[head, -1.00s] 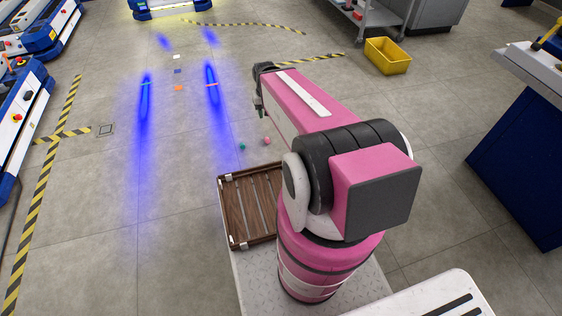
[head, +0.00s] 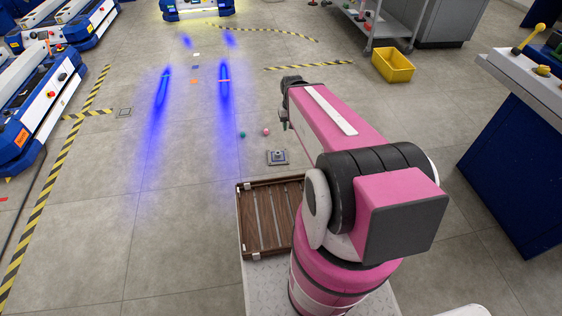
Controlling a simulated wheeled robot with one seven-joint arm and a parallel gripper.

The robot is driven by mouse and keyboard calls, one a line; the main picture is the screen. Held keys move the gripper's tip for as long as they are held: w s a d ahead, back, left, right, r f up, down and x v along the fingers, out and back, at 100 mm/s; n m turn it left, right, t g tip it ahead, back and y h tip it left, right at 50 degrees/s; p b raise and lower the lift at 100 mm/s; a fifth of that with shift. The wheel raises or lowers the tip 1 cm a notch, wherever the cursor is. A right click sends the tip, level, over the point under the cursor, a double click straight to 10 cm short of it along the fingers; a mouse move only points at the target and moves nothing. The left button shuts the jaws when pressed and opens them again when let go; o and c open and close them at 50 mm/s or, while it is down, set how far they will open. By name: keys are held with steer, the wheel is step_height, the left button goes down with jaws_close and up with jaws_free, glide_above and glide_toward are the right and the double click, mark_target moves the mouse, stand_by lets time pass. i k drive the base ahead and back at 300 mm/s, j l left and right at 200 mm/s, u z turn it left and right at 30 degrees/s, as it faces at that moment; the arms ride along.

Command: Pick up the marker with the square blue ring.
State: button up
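A small grey square plate (head: 277,157) with a darker square and a raised knob in its middle lies on the floor just beyond the wooden tray. It may be the marker, but its ring is too small for me to tell if it is blue. My gripper (head: 286,118) hangs at the far end of my pink arm, above the floor and beyond the plate in the picture. Its fingers are small and partly hidden by the arm, so I cannot tell whether they are open.
A slatted wooden tray (head: 265,222) sits beside my arm's base. A teal ball (head: 243,134) and a pink ball (head: 266,132) lie on the floor. A yellow bin (head: 393,65) and a blue workbench (head: 515,165) stand right, lift carts (head: 40,105) left. The middle floor is open.

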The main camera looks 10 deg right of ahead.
mark_target(275, 157)
steer(key=l+u, duration=0.4)
steer(key=k+l+u, duration=0.15)
steer(key=l+u, duration=0.2)
steer(key=k+l+u, duration=0.15)
steer(key=l+u, duration=0.25)
steer(key=l, duration=0.15)
